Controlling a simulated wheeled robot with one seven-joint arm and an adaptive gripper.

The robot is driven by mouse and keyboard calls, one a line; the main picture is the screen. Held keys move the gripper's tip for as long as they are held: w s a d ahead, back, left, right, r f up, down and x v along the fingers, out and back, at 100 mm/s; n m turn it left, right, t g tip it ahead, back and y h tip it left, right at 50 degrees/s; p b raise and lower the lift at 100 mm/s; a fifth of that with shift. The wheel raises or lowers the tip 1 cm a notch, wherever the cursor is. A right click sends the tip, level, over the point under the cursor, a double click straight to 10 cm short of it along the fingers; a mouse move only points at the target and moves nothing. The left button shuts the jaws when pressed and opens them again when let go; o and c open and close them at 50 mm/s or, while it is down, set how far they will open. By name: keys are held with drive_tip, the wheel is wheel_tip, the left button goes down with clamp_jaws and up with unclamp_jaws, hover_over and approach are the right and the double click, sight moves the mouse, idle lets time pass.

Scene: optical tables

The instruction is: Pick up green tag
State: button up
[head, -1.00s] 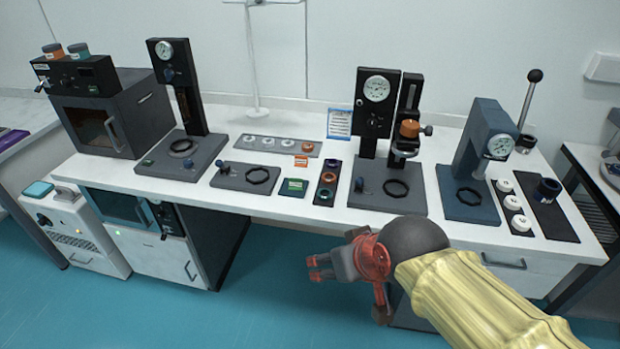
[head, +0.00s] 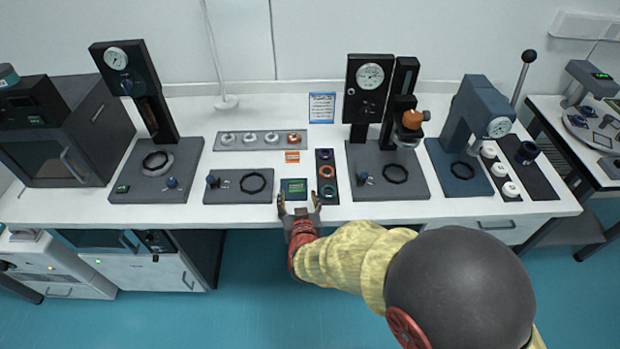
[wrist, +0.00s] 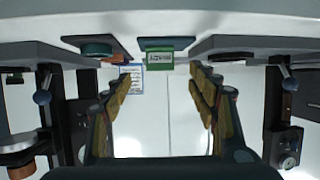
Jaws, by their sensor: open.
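The green tag (head: 294,188) is a small green block with a pale label, lying near the front edge of the white table in the head view. In the wrist view the green tag (wrist: 159,55) shows ahead, roughly midway between the fingers, with its lettered face visible. My gripper (head: 299,203) is open and empty, just in front of the tag at the table's front edge. In the wrist view its fingers (wrist: 163,95) are spread wide to either side and appear apart from the tag.
A dark tray with coloured rings (head: 327,190) stands close right of the tag. A grey plate with a black ring (head: 225,187) is close to its left. An orange tag (head: 292,156) lies behind it. Gauge stands (head: 371,100) stand farther back right.

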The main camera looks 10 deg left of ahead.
sight(296, 184)
drive_tip(key=b+x, duration=0.2)
drive_tip(key=x, duration=0.4)
drive_tip(key=shift+w+b, duration=0.15)
drive_tip(key=shift+b, duration=0.15)
drive_tip(key=shift+w+a+f, duration=0.1)
drive_tip(key=shift+w+a, duration=0.15)
drive_tip(key=shift+w, duration=0.3)
drive_tip(key=c, duration=1)
